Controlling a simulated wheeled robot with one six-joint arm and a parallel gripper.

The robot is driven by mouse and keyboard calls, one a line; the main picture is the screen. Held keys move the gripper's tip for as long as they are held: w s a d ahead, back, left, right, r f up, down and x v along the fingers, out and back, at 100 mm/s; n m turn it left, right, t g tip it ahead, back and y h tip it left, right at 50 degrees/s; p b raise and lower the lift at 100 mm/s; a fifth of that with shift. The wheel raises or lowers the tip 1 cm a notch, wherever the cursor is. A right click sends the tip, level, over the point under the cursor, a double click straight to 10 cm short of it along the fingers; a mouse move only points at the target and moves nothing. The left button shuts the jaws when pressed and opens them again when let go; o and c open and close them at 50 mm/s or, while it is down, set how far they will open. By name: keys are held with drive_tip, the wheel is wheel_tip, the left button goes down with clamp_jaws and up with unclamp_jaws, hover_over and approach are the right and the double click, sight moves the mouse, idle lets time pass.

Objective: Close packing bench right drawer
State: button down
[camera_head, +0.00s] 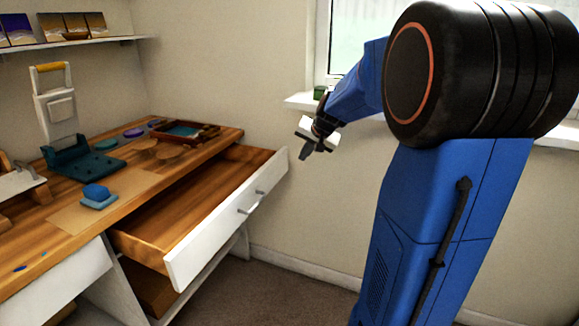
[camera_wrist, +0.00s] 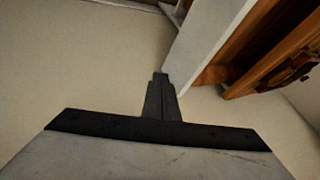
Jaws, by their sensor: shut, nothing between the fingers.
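The packing bench (camera_head: 215,139) stands at the left with a wooden top. Its right drawer (camera_head: 232,218) is pulled well out, with a white front, a metal handle (camera_head: 251,204) and a bare, empty-looking wooden inside. My gripper (camera_head: 306,152) is shut and empty. It is in the air, to the right of the far end of the drawer front and higher in the picture, apart from it. In the wrist view the shut fingers (camera_wrist: 160,80) point toward the wall, and the white drawer front (camera_wrist: 212,48) is just to their right.
On the bench are a teal-based press (camera_head: 85,163), a blue block (camera_head: 96,194), a wooden tray (camera_head: 185,132) and several coloured discs. A second white drawer front (camera_head: 57,284) is at lower left. Carpeted floor (camera_head: 280,291) is clear in front. A windowsill (camera_head: 298,101) is behind my arm.

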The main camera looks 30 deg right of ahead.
drive_tip(key=shift+w+a+f, duration=0.35)
drive_tip(key=shift+w+f, duration=0.95)
drive_tip(key=shift+w, duration=0.25)
drive_tip(key=shift+w+a+f, duration=0.4)
drive_tip(key=shift+w+f, duration=0.95)
drive_tip(key=shift+w, duration=0.15)
drive_tip(key=shift+w+a+f, duration=0.35)
drive_tip(key=shift+w+f, duration=0.95)
drive_tip(key=shift+w, duration=0.25)
drive_tip(key=w+a, duration=0.4)
drive_tip(key=w, duration=0.2)
drive_tip(key=w+a, duration=0.5)
drive_tip(key=w, duration=0.1)
drive_tip(key=w+a, duration=0.4)
drive_tip(key=w, duration=0.2)
drive_tip(key=shift+w+a, duration=0.15)
drive_tip(key=shift+w+a+r, duration=0.15)
drive_tip(key=shift+w, duration=0.05)
